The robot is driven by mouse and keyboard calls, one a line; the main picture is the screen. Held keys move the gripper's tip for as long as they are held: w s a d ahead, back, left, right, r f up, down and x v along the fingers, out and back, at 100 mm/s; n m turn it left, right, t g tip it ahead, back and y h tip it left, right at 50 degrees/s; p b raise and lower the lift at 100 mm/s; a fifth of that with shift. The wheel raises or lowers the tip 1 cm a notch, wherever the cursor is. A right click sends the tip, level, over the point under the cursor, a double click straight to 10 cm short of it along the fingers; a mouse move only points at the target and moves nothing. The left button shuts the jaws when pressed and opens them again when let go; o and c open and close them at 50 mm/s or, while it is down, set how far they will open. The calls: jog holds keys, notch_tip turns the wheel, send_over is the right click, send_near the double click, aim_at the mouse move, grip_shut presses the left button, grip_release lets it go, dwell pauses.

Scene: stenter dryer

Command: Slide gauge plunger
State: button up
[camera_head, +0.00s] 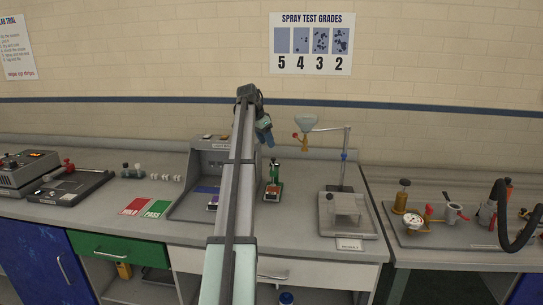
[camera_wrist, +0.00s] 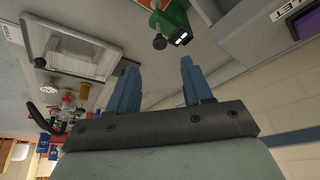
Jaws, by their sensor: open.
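A small green gauge (camera_head: 273,181) with a dark foot stands on the bench right of the grey booth. In the wrist view the green gauge (camera_wrist: 172,20) is at the top, with a dark round knob (camera_wrist: 159,42) on a thin rod that may be its plunger. My gripper (camera_head: 268,137) is above and behind the gauge in the head view, apart from it. In the wrist view my gripper (camera_wrist: 159,76) has its two blue fingers wide apart, with nothing between them. The gauge's lower part is cut off in the wrist view.
A spray stand (camera_head: 345,205) with a funnel is to the right. Further right, a tray (camera_head: 455,232) holds a dial and several fittings. Red and green cards (camera_head: 157,208) lie left of the grey booth (camera_head: 212,165). Bare bench lies between gauge and spray stand.

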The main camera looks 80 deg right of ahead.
jog(key=x, duration=0.8)
jog(key=shift+w, duration=0.1)
grip_shut()
dwell(0.4)
